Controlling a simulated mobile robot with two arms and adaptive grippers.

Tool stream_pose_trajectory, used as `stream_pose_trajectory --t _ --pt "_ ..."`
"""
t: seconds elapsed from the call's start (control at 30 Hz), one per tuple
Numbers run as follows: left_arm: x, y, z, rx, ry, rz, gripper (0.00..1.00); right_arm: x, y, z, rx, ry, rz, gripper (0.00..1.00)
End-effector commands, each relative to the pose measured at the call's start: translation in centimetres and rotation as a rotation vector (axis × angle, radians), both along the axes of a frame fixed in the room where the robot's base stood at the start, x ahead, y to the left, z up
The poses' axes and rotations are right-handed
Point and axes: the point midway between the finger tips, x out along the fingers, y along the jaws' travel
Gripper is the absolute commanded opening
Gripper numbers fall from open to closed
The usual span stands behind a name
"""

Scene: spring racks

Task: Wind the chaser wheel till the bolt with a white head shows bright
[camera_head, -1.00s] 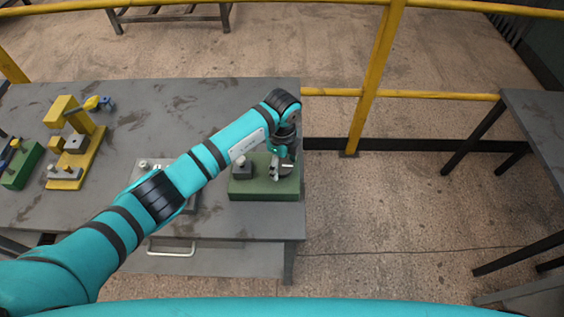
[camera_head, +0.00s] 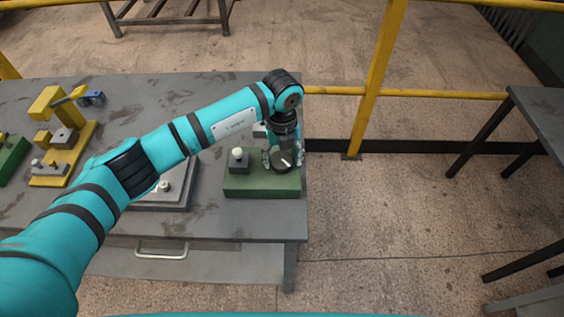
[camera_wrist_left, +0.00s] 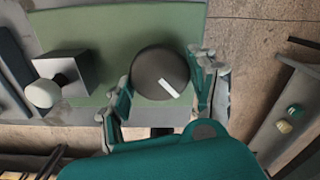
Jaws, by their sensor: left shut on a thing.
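The chaser wheel is a dark round knob (camera_head: 283,161) with a white mark, on the right part of a green base (camera_head: 262,187). The wheel also shows in the left wrist view (camera_wrist_left: 160,70), its mark slanting toward the lower right. My left gripper (camera_head: 282,157) is shut on the wheel from above, one finger at each side. The bolt with a white head (camera_head: 238,153) stands on a small grey block left of the wheel. In the left wrist view the head (camera_wrist_left: 43,92) looks pale, without a clear glow. My right gripper is not in view.
The green base sits near the right front corner of a grey table (camera_head: 215,222). A grey plate (camera_head: 170,203) with a pale knob lies partly under my left arm. A yellow fixture (camera_head: 61,145) stands at the left. A yellow railing (camera_head: 378,75) runs behind.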

Motion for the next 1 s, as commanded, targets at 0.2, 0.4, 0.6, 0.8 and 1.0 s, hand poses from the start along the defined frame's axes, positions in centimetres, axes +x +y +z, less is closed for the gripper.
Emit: stream_pose_trajectory --t 0.2,0.4,0.6,0.8,1.0 --pt "0.2 0.0 -0.4 0.0 -0.006 -0.208 0.28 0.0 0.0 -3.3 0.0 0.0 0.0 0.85" --pt "0.2 0.0 -0.5 -0.001 -0.006 -0.397 0.28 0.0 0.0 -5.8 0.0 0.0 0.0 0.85" --pt "0.2 0.0 -0.5 0.0 -0.006 -0.586 0.28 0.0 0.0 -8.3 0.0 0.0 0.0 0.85" --pt "0.1 0.0 -0.4 0.0 -0.005 -0.775 0.28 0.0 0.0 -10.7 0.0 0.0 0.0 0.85" --pt "0.2 0.0 -0.3 -0.001 -0.005 -0.95 0.28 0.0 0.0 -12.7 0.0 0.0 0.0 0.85"
